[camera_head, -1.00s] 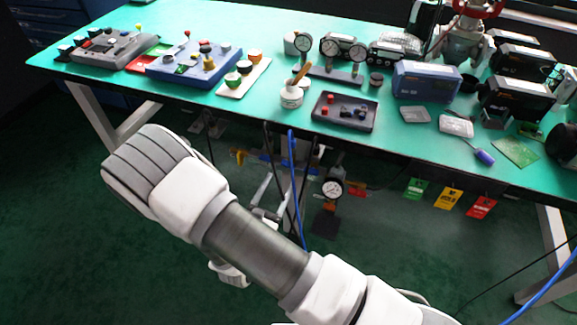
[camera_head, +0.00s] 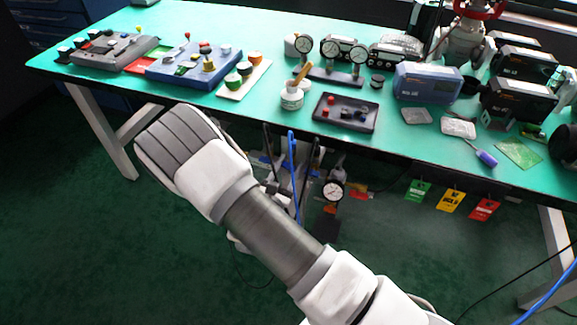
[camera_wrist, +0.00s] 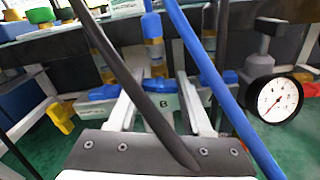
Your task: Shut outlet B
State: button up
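A pale block marked B (camera_wrist: 163,126) sits low between my gripper's fingers in the wrist view. Above it stands a vertical pipe with blue and tan parts (camera_wrist: 153,35). A blue handle part (camera_wrist: 105,93) shows at the left finger, and blue also shows between the fingers. Dark and blue hoses cross in front, so the handle's full shape and angle are hidden. My gripper (camera_wrist: 160,85) is open, its two pale fingers apart on either side of the pipe. I cannot tell whether they touch the handle. In the head view my arm mostly hides this area under the bench.
A blue hose (camera_wrist: 212,75) and dark hoses (camera_wrist: 115,70) hang close before the gripper. A dial gauge (camera_wrist: 275,99) stands right, also in the head view (camera_head: 333,191). A yellow handle (camera_wrist: 61,115) is at left. The green bench (camera_head: 300,140) overhangs, with tags (camera_head: 450,200) on its edge.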

grip_shut()
jog(key=shift+r+n+p, duration=0.1)
jog(key=shift+n+p, duration=0.65)
jog(key=shift+n, duration=0.75)
jog(key=o, duration=0.6)
grip_release()
jog(key=shift+c, duration=0.2)
jog(key=p+v, duration=0.2)
jog(key=v, duration=1.5)
jog(key=shift+s, duration=0.25)
